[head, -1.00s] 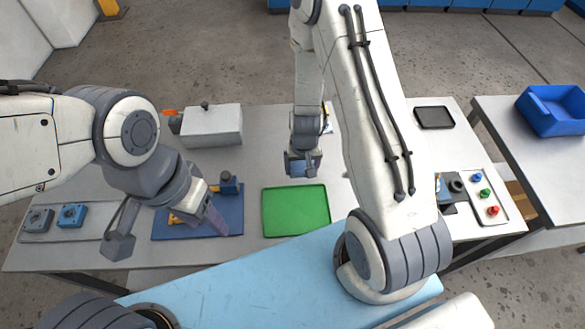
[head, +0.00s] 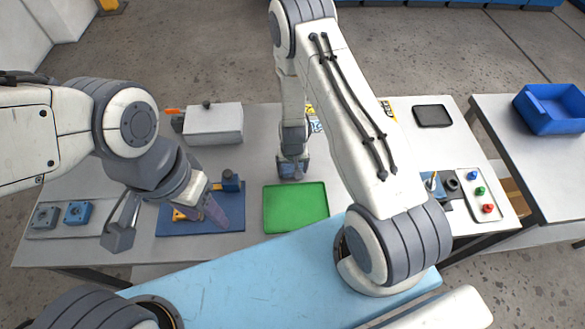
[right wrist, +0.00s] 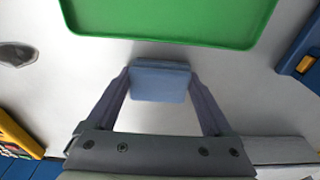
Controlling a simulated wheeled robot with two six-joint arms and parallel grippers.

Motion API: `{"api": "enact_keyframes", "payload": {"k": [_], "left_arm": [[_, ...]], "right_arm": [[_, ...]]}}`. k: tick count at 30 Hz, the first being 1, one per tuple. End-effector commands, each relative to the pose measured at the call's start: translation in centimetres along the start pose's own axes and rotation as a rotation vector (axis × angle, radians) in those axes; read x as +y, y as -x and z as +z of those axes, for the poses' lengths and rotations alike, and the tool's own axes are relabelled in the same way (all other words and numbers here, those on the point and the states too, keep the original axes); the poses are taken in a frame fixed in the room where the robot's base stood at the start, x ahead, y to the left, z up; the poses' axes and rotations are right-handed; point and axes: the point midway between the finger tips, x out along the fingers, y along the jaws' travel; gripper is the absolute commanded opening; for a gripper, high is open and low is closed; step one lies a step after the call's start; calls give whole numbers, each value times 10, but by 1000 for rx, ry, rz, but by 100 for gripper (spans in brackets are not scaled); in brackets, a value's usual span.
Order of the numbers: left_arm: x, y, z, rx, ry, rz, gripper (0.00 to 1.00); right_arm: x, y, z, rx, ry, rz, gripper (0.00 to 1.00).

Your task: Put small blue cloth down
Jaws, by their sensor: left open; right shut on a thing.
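The small blue cloth (right wrist: 160,82) is a folded, flat blue piece between the fingertips of my right gripper (right wrist: 160,92). In the head view my right gripper (head: 292,176) is shut on it over the grey table, just behind the green tray (head: 296,206). Only a bit of blue shows there between the fingers. In the right wrist view the green tray (right wrist: 170,20) lies beyond the cloth, apart from it. I cannot tell whether the cloth touches the table. My left gripper (head: 165,224) is open and empty, its fingers wide apart above the blue mat (head: 228,218).
A grey box (head: 213,125) stands behind the mat. A dark blue vise-like block (head: 231,181) is on the mat. A black tray (head: 433,116) and a button panel (head: 481,193) are at right. A blue bin (head: 552,110) stands on the side table. Bare table surrounds the right gripper.

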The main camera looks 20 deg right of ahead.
Motion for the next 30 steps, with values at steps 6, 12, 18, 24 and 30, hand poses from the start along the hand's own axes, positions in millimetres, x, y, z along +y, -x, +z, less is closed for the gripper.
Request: {"api": "enact_keyframes", "payload": {"k": [6,12,18,24,30], "left_arm": [[-1,-8,0,0,1,0,55],[-1,-8,0,0,2,0,55],[0,-2,0,0,1,0,55],[0,-4,0,0,0,0,55],[2,23,-1,0,-3,0,55]], "right_arm": [[0,-8,1,-1,0,0,25],[0,-11,2,-3,0,1,100],[0,-4,2,-2,0,1,100],[0,27,0,3,-1,-1,100],[0,82,-1,1,-1,0,100]]}}
